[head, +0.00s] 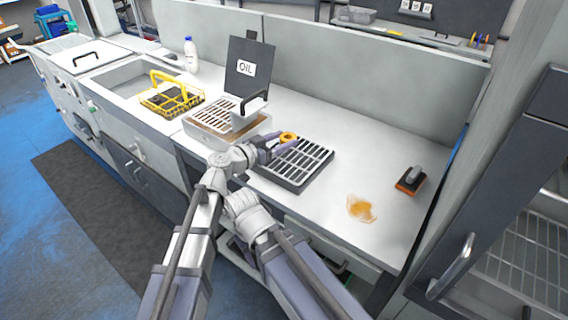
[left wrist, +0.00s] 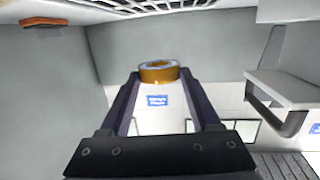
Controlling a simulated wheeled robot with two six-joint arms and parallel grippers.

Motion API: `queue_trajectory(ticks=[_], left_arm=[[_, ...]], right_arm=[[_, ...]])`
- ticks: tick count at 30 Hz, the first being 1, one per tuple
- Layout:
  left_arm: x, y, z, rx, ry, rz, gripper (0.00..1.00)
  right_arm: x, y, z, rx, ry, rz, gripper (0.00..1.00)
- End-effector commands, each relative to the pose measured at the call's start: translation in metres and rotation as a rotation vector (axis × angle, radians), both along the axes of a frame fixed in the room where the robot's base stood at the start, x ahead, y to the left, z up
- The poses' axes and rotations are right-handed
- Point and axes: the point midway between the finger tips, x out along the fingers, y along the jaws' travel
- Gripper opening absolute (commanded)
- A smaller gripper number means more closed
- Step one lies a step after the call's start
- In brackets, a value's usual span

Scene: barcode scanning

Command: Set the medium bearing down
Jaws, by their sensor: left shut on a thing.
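The bearing (head: 288,135) is a small orange-gold ring. My left gripper (head: 279,143) is shut on it and holds it over the back part of the dark slotted tray (head: 300,179). In the left wrist view the bearing (left wrist: 159,74) sits between the two fingertips, with its orange outer side and a pale rim showing. Whether it touches the tray cannot be told. My right gripper is not in view.
Left of the tray stands an oil station (head: 193,121) with a raised dark lid (head: 249,68) marked OIL. A yellow basket (head: 186,99) and a white bottle (head: 190,57) are farther left. An orange-based brush (head: 410,181) and a brown spill (head: 361,208) lie right.

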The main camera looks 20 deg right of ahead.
Motion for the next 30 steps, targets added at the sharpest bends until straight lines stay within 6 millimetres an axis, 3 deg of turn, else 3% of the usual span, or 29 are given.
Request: queue_trajectory(ticks=[1,4,14,23,30], left_arm=[[0.000,0.000,-0.017,0.000,0.000,0.000,0.00],[0.000,0.000,-0.030,0.000,0.000,0.000,0.00],[0.000,0.000,-0.037,0.000,0.000,0.000,0.00],[0.000,0.000,-0.071,0.000,0.000,0.000,0.00],[0.000,0.000,-0.069,0.000,0.000,0.000,0.00]], right_arm=[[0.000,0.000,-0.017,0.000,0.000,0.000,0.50],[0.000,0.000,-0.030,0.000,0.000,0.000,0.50],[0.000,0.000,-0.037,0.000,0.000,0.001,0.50],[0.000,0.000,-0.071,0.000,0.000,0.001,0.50],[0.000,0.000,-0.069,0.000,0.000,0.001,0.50]])
